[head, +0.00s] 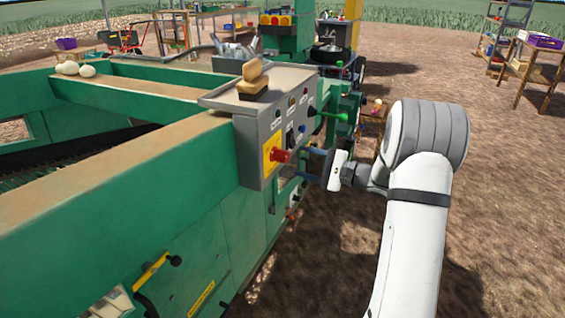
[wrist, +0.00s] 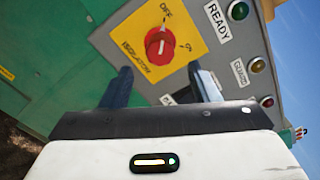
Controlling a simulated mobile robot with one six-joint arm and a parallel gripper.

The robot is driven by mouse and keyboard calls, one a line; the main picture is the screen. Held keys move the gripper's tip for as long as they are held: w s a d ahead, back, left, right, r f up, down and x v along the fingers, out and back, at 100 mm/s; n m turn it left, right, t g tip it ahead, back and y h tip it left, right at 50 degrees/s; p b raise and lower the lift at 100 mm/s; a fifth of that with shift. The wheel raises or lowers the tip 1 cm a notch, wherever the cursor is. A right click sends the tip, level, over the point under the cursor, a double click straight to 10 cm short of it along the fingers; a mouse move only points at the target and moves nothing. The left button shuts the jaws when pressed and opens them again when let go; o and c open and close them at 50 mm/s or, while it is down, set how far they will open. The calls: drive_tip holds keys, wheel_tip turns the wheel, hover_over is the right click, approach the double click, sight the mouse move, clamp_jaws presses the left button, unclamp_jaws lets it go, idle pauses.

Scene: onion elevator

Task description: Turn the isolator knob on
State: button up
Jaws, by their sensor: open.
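The isolator knob (wrist: 160,46) is a red rotary knob on a yellow plate (wrist: 138,48) marked OFF, ON and ISOLATOR. A pale mark on it seems to point toward OFF. In the head view the knob (head: 280,156) juts from the front of a grey control box (head: 262,122). My gripper (head: 307,164) is open and empty, to the right of the knob and facing it. In the wrist view the two dark blue fingers of my gripper (wrist: 160,78) are spread apart, below the knob in the picture. They appear clear of it.
A READY label (wrist: 217,21) and several indicator lamps share the panel. A green-knobbed lever (head: 342,117) sticks out beside the box, close to my wrist. A brush (head: 252,80) lies on top. The green machine frame (head: 120,185) fills the left; open soil lies right.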

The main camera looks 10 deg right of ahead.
sight(288, 158)
drive_tip(key=x, duration=0.7)
drive_tip(key=shift+w+a, duration=0.2)
drive_tip(key=shift+c, duration=0.5)
drive_tip(key=c, duration=0.9)
drive_tip(key=shift+o, duration=0.2)
